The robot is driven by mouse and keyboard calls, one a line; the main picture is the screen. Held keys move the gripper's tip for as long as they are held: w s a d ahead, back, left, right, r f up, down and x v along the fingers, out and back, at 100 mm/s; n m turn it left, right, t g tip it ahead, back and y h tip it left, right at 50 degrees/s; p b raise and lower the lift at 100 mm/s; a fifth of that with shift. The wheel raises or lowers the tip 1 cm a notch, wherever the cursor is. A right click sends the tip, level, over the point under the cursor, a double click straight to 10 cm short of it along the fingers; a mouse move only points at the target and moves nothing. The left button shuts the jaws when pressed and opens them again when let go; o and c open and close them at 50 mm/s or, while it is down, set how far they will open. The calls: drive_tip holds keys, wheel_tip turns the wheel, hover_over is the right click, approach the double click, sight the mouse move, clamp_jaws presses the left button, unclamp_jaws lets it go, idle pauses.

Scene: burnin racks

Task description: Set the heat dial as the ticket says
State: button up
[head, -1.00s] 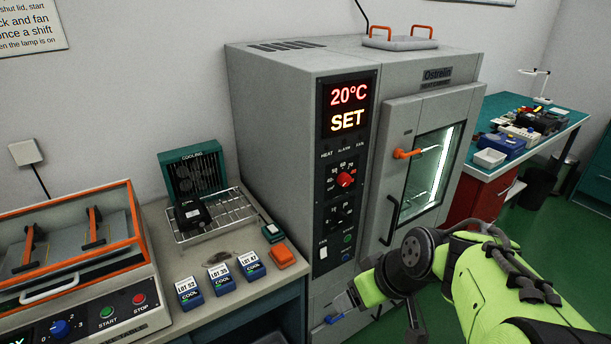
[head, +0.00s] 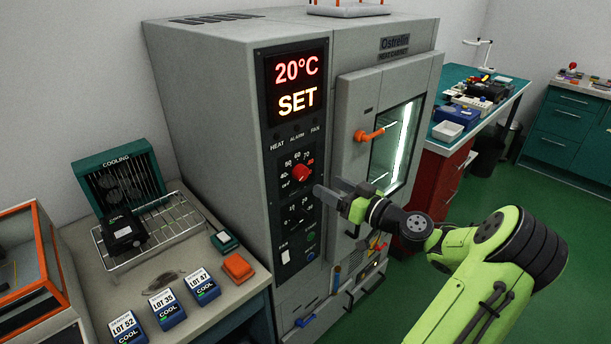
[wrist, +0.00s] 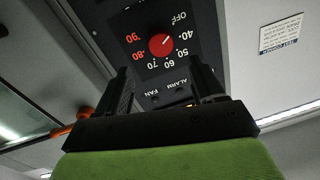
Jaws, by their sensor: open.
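The red heat dial (head: 301,173) is on the black panel of the grey heat cabinet, under a display (head: 297,85) reading "20°C SET". In the wrist view the dial (wrist: 161,44) is ringed by OFF, 40, 50, 60, 70, 80 and 90; its white mark points towards the OFF and 40 side, exact setting unclear. My gripper (head: 332,192) is open and empty, just right of and slightly below the dial, apart from it. In the wrist view my gripper (wrist: 163,88) has its fingers spread, with the dial beyond the gap. I cannot make out a ticket.
The cabinet door (head: 398,130) has an orange latch (head: 370,135) close to my gripper. A smaller dial (head: 298,222) is below the heat dial. The bench at left holds a cooling rack (head: 165,232), an orange block (head: 238,267) and several lot boxes (head: 166,310).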

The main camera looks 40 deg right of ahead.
sight(305, 174)
drive_tip(key=w, duration=0.5)
drive_tip(key=w+a, duration=0.1)
drive_tip(key=w, duration=0.2)
drive_tip(key=shift+s, duration=0.1)
drive_tip(key=c, duration=1.1)
drive_tip(key=shift+o, duration=0.2)
